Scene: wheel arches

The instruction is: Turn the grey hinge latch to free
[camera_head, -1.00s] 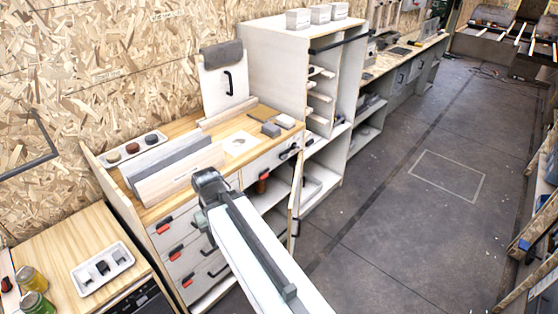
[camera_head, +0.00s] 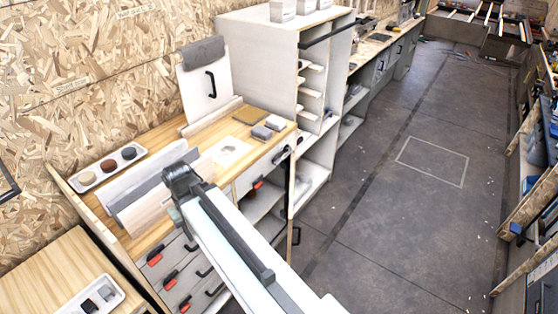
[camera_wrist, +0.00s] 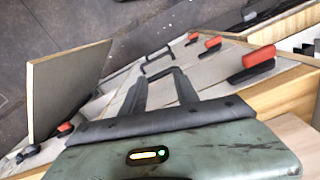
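A small dark grey piece on the upper right drawer front (camera_head: 279,157), beside a black handle, looks like the grey hinge latch. It is too small for me to tell how it is turned. A dark piece at the lower left of the wrist view (camera_wrist: 27,153) may be the same latch. My gripper (camera_head: 180,176) is over the front of the wooden workbench (camera_head: 150,234), left of that piece and apart from it. The wrist view shows the gripper's green-grey body and dark front edge (camera_wrist: 155,122).
Red latches (camera_wrist: 252,65) and black handles (camera_wrist: 184,86) line the left drawers. An open door panel (camera_wrist: 62,88) sticks out from the cabinet. A tray of round pieces (camera_head: 110,166) and upright boards (camera_head: 140,208) stand on the bench. The floor (camera_head: 370,230) at right is clear.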

